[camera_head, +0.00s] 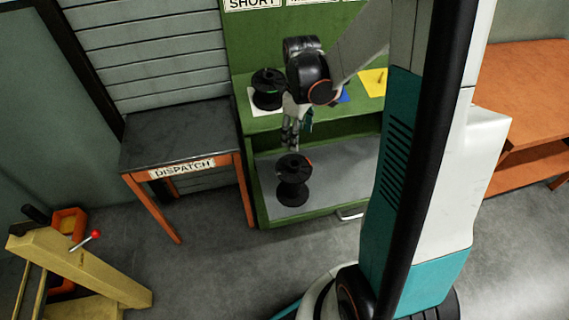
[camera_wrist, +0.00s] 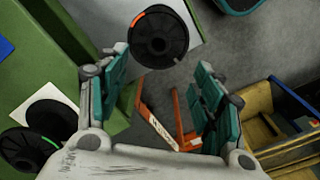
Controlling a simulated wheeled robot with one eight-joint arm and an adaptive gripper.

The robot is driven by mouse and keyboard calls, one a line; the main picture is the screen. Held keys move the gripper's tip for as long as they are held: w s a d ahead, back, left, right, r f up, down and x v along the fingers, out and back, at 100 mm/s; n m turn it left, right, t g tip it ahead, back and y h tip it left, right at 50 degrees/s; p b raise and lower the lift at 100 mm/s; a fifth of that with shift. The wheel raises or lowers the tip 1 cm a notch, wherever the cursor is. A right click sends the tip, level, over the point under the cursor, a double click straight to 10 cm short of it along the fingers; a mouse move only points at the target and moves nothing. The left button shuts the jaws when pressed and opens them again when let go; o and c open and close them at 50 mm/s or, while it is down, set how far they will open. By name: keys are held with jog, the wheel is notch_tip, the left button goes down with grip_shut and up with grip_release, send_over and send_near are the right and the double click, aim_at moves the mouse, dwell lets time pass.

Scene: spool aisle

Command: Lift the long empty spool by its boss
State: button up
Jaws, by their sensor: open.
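A black empty spool (camera_head: 293,180) with an orange mark stands upright on the grey lower shelf (camera_head: 338,177) of the green rack. It looks taller than the other black spool (camera_head: 268,90), which stands on a white square on the upper shelf. My gripper (camera_head: 290,138) is open and empty above the lower spool, pointing down. In the wrist view the lower spool (camera_wrist: 158,37) shows its round top flange, dark in the middle, just beyond and between the spread fingers (camera_wrist: 160,75). I cannot tell the height gap. The green-marked spool (camera_wrist: 27,150) is at the lower left.
The dark-topped dispatch table (camera_head: 180,135) stands left of the rack. A yellow wooden stand (camera_head: 80,268) with a red-knobbed lever is at the lower left. An orange bench (camera_head: 530,80) is at the right. Yellow (camera_head: 374,82) and blue squares lie on the upper shelf.

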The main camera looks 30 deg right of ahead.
jog(key=b, duration=0.3)
send_over(295, 162)
jog(key=s, duration=0.2)
notch_tip(295, 162, down, 9)
jog(key=shift+w+a+f+b, duration=0.15)
jog(key=shift+f+b, duration=0.3)
jog(key=shift+f, duration=0.4)
jog(key=shift+w+a+f+b, duration=0.1)
jog(key=shift+f+b, duration=0.35)
jog(key=shift+f, duration=0.45)
jog(key=shift+w+a+f+b, duration=0.15)
jog(key=shift+f+b, duration=0.3)
jog(key=shift+f, duration=0.4)
jog(key=shift+c, duration=0.2)
grip_shut()
jog(key=shift+r, duration=0.15)
